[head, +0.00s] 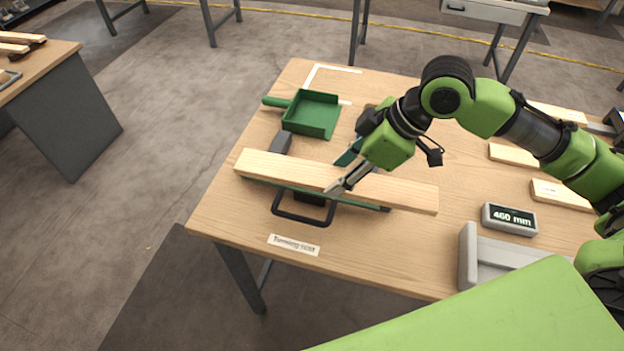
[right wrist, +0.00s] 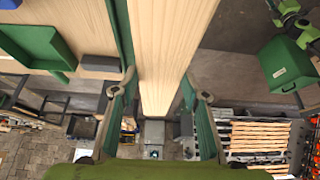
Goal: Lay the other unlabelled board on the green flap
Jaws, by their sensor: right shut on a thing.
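A long pale wooden board (head: 285,169) lies lengthwise over the green flap (head: 258,182), which shows only as a thin edge along the board's front side. No label shows on the board's visible faces. My right gripper (head: 347,179) is shut on the board near its middle; in the right wrist view the board (right wrist: 175,45) runs between the two fingers. I cannot tell whether the board touches the flap or hangs just above it. A black handle (head: 303,219) sticks out in front of the flap. My left gripper is not in view.
A green tray (head: 313,115) stands behind the flap. A "Turning unit" plate (head: 293,245) lies at the table's front edge. At right are more boards (head: 513,154), one with a small marking (head: 562,195), a display reading 460 mm (head: 510,219), and a grey fixture (head: 470,258).

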